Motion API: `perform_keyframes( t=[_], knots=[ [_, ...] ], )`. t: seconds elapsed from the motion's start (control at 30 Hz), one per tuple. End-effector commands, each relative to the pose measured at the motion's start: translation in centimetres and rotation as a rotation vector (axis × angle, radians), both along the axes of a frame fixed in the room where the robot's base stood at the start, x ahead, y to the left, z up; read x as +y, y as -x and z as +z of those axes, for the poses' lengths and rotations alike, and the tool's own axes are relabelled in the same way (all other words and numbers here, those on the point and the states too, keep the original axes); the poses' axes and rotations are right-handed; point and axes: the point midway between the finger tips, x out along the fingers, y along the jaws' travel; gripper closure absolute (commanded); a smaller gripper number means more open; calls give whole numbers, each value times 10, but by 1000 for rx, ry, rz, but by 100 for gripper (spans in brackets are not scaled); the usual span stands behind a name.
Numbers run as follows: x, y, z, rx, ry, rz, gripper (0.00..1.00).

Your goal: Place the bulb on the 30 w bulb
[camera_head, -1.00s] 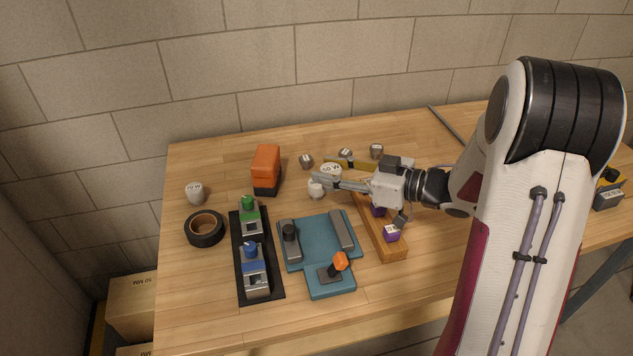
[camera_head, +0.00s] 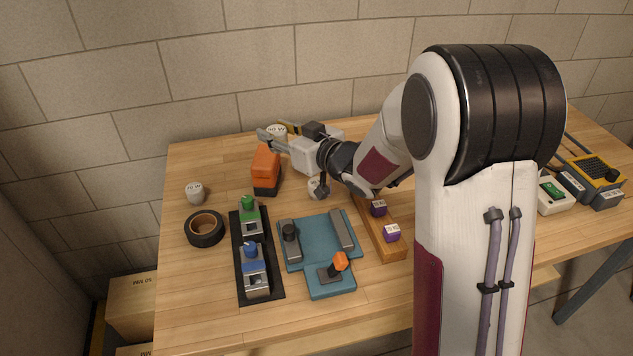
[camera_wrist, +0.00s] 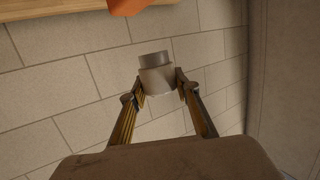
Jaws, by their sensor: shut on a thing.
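My gripper (camera_head: 268,137) is shut on a pale bulb (camera_head: 277,129) and holds it in the air near the back wall, above and behind the orange block. The bulb's label is too small to read surely. In the wrist view the held bulb (camera_wrist: 157,78) sits between my gripper's fingertips (camera_wrist: 159,90), with its grey cap pointing away. A second pale bulb (camera_head: 195,193) stands on the table at the far left, with a label that may read 30 W or 70 W. A third pale bulb (camera_head: 317,188) is on the table, partly hidden by my arm.
An orange and black block (camera_head: 265,170) stands below my gripper. A tape roll (camera_head: 204,229), a black rail (camera_head: 264,275) with green and blue parts, a teal fixture (camera_head: 320,250) and a wooden strip (camera_head: 385,240) stand nearer. The back left table is clear.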

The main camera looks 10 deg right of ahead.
Motion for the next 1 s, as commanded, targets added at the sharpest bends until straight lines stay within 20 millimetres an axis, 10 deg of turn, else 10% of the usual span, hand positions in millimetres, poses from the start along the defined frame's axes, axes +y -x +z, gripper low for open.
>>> perform_keyframes(
  t=[0.47,1.0],
  knots=[
    [-8,-18,-1,1,0,-194,92],
    [-68,-25,-22,2,0,-462,92]
  ],
)
